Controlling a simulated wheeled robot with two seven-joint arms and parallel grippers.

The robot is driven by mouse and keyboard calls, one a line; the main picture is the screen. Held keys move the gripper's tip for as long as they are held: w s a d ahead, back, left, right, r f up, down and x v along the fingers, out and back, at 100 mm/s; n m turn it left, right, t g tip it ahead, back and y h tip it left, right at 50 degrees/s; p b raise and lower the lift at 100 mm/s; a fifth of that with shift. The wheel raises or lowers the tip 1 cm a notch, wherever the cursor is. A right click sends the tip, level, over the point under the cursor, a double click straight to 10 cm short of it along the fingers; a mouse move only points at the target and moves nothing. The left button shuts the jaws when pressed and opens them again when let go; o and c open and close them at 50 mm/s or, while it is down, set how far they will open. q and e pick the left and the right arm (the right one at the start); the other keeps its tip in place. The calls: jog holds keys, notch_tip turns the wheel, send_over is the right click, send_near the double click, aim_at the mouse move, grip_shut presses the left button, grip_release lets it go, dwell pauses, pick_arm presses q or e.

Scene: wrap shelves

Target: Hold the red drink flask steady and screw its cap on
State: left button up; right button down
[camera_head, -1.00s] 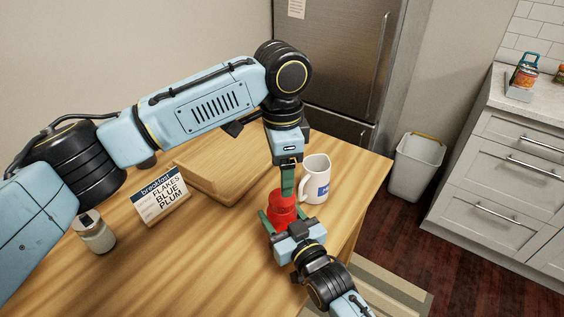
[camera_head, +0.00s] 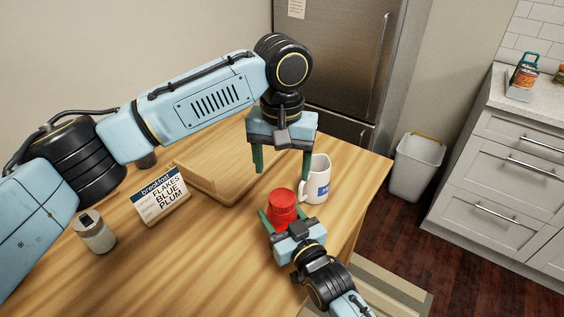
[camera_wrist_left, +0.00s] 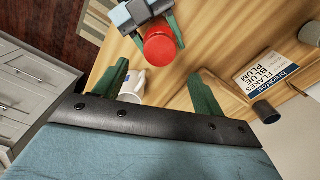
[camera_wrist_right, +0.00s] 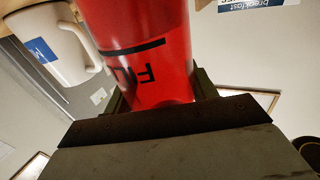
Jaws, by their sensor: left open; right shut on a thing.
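The red drink flask (camera_head: 281,214) stands upright near the table's right edge. Its red cap (camera_head: 282,196) sits on top; it also shows as a round red disc in the left wrist view (camera_wrist_left: 160,48). I cannot tell how tight the cap is. My right gripper (camera_head: 288,222) is shut around the flask's body from the near side. The red body with dark lettering fills the upper middle of the right wrist view (camera_wrist_right: 145,55). My left gripper (camera_head: 282,172) is open and empty, above the cap and apart from it, fingers pointing down.
A white mug (camera_head: 316,186) with a blue label stands just right of and behind the flask. A wooden box or board (camera_head: 215,178), a breakfast flakes card (camera_head: 163,196) and a glass jar (camera_head: 94,234) are to the left. The table (camera_head: 215,255) is clear at front left.

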aim_at(282, 197)
pick_arm(q)
jog(key=shift+f, duration=4.05)
jog(key=c, duration=1)
jog(key=m, duration=0.6)
jog(key=shift+m, duration=0.3)
jog(key=m, duration=0.5)
jog(key=o, duration=1.1)
jog(key=shift+c, duration=0.2)
jog(key=shift+r, duration=0.1)
